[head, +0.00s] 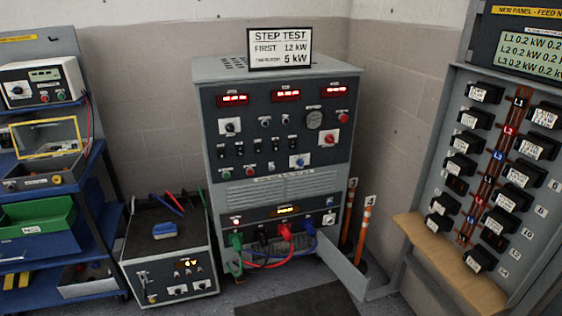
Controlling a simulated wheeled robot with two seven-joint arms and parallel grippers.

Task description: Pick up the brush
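A small blue block-shaped object (165,229) lies on the dark top of a low grey unit (168,272), left of the middle in the head view. It may be the brush, but it is too small to be sure of bristles or a handle. No other thing in view looks like a brush. Neither of my grippers shows in this view, and nothing touches the blue object.
A tall grey test cabinet (274,172) stands just right of the low unit, with coloured cables at its foot. A blue shelf rack (95,160) stands left. A breaker panel (455,130) with a wooden ledge (450,265) is right. Dark floor matting (295,301) lies in front.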

